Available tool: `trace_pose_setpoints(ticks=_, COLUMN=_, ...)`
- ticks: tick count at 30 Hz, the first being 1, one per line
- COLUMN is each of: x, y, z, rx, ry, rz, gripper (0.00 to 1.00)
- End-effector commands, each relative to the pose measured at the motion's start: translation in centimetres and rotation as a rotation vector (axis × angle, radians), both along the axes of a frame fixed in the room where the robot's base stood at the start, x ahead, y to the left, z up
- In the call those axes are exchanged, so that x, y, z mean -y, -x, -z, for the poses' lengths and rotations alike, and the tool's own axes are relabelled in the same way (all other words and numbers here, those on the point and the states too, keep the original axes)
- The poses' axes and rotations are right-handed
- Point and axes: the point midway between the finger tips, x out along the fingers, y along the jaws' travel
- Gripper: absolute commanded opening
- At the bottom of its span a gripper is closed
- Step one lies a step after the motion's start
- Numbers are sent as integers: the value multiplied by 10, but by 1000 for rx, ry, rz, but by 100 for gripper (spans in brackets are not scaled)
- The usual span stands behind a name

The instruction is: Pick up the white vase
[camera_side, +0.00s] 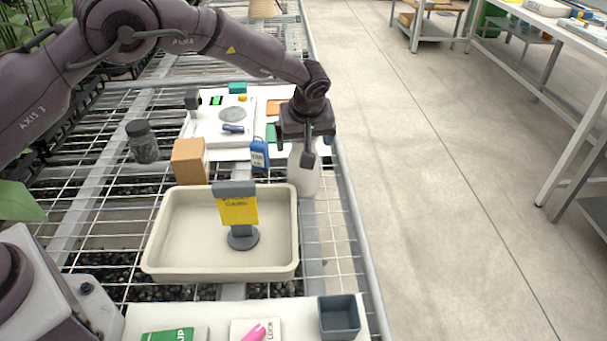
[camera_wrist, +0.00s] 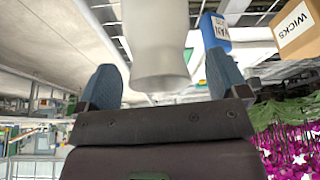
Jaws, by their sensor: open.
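The white vase (camera_side: 304,178) stands upright on the wire bench near its right edge, just right of the cream tray's far corner. My gripper (camera_side: 305,146) is at the vase's upper part and hides some of it. In the wrist view the pale vase (camera_wrist: 157,38) shows between the two blue-grey fingers of my gripper (camera_wrist: 161,84), with a gap on each side. The fingers are spread and hold nothing. Whether the fingertips reach past the vase's rim is hard to tell.
A cream tray (camera_side: 158,238) holds a stand with a yellow card (camera_side: 238,210). A blue tagged item (camera_side: 259,154) is close left of the vase. A cardboard box (camera_side: 189,161) and a dark jar (camera_side: 142,142) stand farther left.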

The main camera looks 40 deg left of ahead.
Motion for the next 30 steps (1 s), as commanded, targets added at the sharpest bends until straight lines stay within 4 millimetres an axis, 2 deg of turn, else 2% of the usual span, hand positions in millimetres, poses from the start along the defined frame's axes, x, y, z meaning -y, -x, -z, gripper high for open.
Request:
trace_pose_setpoints(ticks=4, x=-5, y=-4, z=14, rx=1, ry=0, rz=-2, gripper=92)
trace_pose_setpoints(ticks=11, x=-5, y=-4, z=16, rx=1, ry=1, rz=-1, gripper=92)
trace_pose_setpoints(ticks=14, x=-5, y=-4, z=16, rx=1, ry=1, rz=-1, gripper=74)
trace_pose_setpoints(ticks=22, x=-5, y=-4, z=15, rx=1, ry=1, rz=-1, gripper=12)
trace_pose_setpoints(ticks=30, x=-5, y=-5, z=11, rx=4, ry=0, rz=0, gripper=10)
